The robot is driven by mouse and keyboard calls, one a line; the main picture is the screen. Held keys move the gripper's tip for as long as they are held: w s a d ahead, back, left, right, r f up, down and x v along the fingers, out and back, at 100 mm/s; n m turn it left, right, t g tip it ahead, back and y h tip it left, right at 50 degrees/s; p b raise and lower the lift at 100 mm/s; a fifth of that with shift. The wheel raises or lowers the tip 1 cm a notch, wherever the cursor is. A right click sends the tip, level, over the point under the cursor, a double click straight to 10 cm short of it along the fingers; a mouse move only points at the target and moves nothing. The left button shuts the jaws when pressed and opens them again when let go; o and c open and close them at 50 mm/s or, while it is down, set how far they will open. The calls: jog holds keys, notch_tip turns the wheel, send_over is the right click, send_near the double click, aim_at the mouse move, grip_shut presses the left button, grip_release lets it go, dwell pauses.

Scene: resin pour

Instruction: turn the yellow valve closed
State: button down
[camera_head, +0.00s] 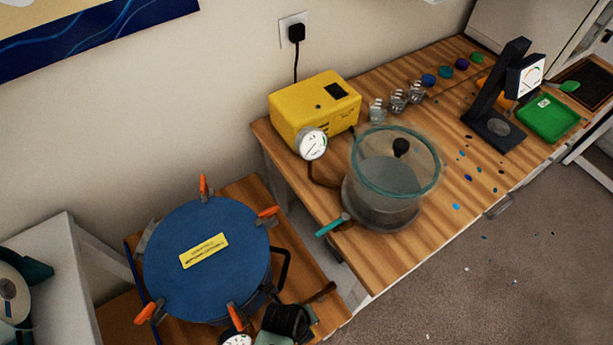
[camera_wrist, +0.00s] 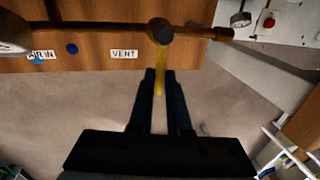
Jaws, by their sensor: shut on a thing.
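The yellow valve (camera_wrist: 161,60) shows in the wrist view as a yellow lever hanging from a dark round hub on a brown pipe (camera_wrist: 100,27). The lever points down the picture, roughly square to the pipe. My gripper (camera_wrist: 160,76) has its two dark fingers on either side of the lever and is shut on it. The lever's lower end shows between the fingers.
A VENT label (camera_wrist: 124,54) and another label are on the wooden surface by the pipe. A gauge (camera_wrist: 240,19) and a red button (camera_wrist: 269,22) are at upper right. The pot has orange clamps. A glass chamber (camera_head: 392,180) and a yellow pump (camera_head: 315,105) stand on the bench.

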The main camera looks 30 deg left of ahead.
dwell(0.3)
jog(key=c, duration=0.9)
grip_release()
jog(key=shift+o, duration=0.2)
notch_tip(320, 180, up, 13)
jog(key=s+a, duration=0.1)
jog(key=s, duration=0.1)
jog(key=shift+s+f, duration=0.15)
jog(key=shift+s, duration=0.05)
